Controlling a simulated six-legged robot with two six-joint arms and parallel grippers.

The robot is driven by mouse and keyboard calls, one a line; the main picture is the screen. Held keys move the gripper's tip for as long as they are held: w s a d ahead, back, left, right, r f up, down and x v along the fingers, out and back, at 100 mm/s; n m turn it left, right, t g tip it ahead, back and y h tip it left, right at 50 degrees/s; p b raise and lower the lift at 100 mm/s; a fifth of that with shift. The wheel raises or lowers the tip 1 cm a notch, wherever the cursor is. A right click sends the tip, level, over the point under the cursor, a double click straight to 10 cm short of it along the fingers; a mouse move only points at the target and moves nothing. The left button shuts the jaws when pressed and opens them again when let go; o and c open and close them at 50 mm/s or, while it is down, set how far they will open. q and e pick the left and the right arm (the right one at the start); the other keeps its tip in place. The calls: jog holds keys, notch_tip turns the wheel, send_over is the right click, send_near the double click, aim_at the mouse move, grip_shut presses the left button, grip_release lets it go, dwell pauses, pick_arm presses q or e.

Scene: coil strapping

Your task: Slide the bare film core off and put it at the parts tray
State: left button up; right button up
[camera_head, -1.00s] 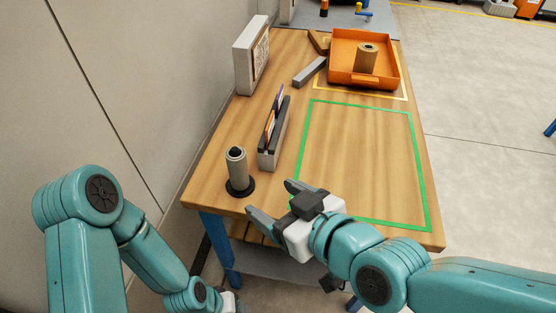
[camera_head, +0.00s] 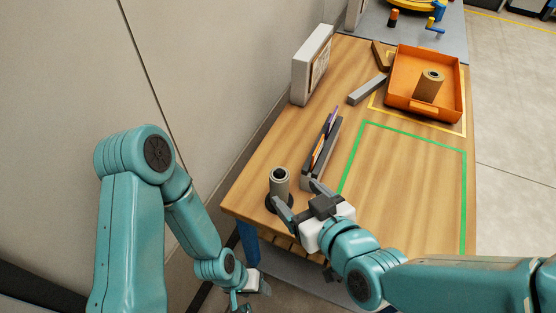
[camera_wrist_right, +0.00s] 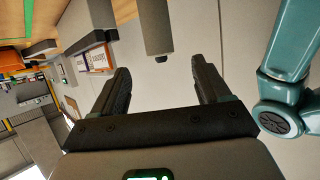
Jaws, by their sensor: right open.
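The bare film core (camera_head: 280,181) is a grey tube standing upright on a dark round base at the table's near left corner. In the right wrist view the core (camera_wrist_right: 154,28) shows at the top, ahead of and between the fingers. My right gripper (camera_head: 296,194) is open beside the core, its near fingertip overlapping the base in the picture; contact cannot be told. Its two fingers (camera_wrist_right: 160,75) are apart and empty.
A narrow rack (camera_head: 334,142) with upright cards stands just behind the core. The green-outlined area (camera_head: 410,175) is clear.

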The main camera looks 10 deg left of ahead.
aim_at(282, 179)
pick_arm(q)
jog(key=shift+s+r, duration=0.15)
jog(key=shift+r, duration=0.45)
pick_arm(e)
jog(key=x, duration=1.1)
jog(key=shift+d, duration=0.1)
grip_shut()
pick_arm(q)
jog(key=shift+r+p, duration=2.75)
jog(key=shift+p, duration=0.05)
pick_arm(e)
jog(key=shift+r, duration=4.55)
pick_arm(q)
notch_tip(282, 179, up, 3)
jog(key=p, duration=0.3)
pick_arm(e)
notch_tip(282, 179, up, 5)
